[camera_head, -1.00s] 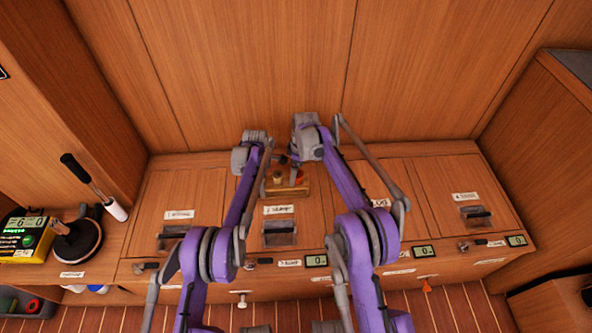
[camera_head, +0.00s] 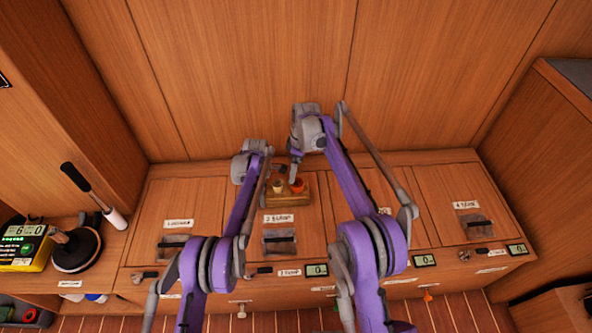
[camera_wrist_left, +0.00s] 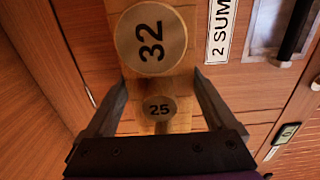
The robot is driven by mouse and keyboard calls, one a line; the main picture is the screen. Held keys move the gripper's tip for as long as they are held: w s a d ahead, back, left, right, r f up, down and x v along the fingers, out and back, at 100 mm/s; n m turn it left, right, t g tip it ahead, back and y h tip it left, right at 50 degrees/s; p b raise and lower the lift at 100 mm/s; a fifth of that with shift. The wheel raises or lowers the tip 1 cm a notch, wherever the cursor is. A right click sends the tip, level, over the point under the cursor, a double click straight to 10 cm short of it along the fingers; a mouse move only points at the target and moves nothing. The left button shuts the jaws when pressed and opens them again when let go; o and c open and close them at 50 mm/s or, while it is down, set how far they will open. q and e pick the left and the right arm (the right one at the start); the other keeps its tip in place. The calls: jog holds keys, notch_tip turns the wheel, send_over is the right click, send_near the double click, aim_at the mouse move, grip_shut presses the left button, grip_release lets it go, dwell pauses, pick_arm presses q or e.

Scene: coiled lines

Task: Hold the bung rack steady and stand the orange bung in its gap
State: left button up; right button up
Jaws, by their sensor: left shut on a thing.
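The wooden bung rack (camera_head: 303,200) sits on the cabinet top in the head view. My left gripper (camera_wrist_left: 161,80) is shut on the rack, one finger along each side. The orange bung (camera_head: 298,187) shows at the rack's right part in the head view; whether it is fully seated I cannot tell. My right gripper (camera_head: 294,175) is just above the orange bung; its fingers are too small to read. The orange bung does not show in the left wrist view.
Labelled hatches with recessed handles cover the cabinet top, one (camera_head: 279,240) just in front of the rack. A wooden wall stands close behind. At the left are a yellow meter (camera_head: 24,244) and a round black-based tool (camera_head: 76,248).

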jog(key=shift+r, duration=0.15)
pick_arm(q)
jog(key=o, duration=1.3)
jog(key=shift+r, duration=0.1)
